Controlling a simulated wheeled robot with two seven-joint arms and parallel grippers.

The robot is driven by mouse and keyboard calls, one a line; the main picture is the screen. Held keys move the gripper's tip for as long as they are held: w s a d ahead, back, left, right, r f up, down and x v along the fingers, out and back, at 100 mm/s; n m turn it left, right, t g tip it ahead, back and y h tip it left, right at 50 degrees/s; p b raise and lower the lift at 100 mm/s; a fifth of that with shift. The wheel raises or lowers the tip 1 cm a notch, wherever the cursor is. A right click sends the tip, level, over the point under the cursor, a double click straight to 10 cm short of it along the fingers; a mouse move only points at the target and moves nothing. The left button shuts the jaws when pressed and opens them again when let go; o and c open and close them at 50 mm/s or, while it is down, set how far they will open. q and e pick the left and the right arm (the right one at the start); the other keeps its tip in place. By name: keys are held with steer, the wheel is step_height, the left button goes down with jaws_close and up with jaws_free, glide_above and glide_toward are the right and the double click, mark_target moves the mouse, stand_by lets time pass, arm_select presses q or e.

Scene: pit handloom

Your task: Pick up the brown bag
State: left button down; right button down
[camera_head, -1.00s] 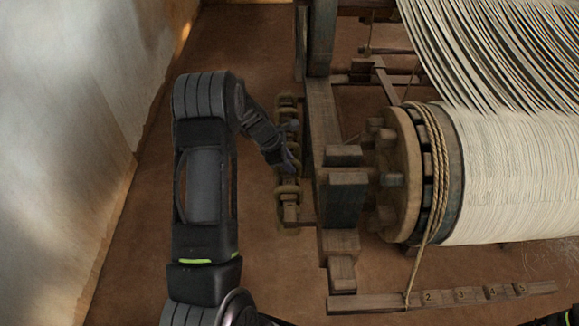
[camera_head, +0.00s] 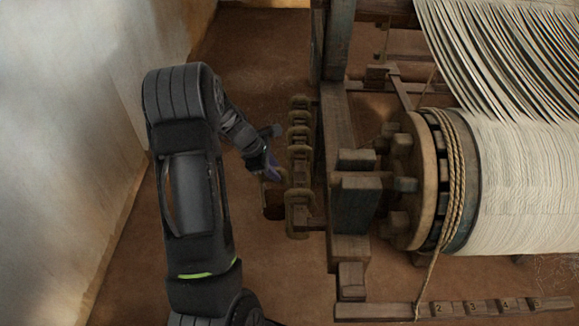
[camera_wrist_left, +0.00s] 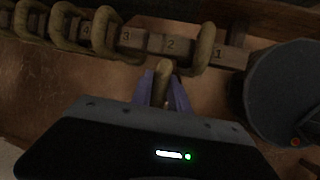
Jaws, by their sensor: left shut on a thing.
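My left gripper (camera_head: 271,169) is to the left of the numbered wooden rail and is shut on a tan, rounded loop. A small dark brown piece (camera_head: 273,204) hangs just below the fingers in the head view; I take it to be the brown bag, though its shape is too small to be sure. In the left wrist view the purple fingers (camera_wrist_left: 162,90) close on the loop (camera_wrist_left: 162,72), which stands up between them. The lower part of the held thing is hidden there by the gripper body. My right gripper is not in view.
Several tan loops (camera_head: 299,118) hang around the numbered wooden rail (camera_wrist_left: 155,42), close beside the held loop. The loom's wooden frame (camera_head: 356,205) and white warp roller (camera_head: 520,190) stand to the right. A pale wall (camera_head: 80,140) is at left. Bare floor lies between.

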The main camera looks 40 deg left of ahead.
arm_select(q)
steer(key=s+a+b, duration=0.1)
steer(key=s+a, duration=0.3)
steer(key=s, duration=0.4)
steer(key=shift+a+r, duration=0.15)
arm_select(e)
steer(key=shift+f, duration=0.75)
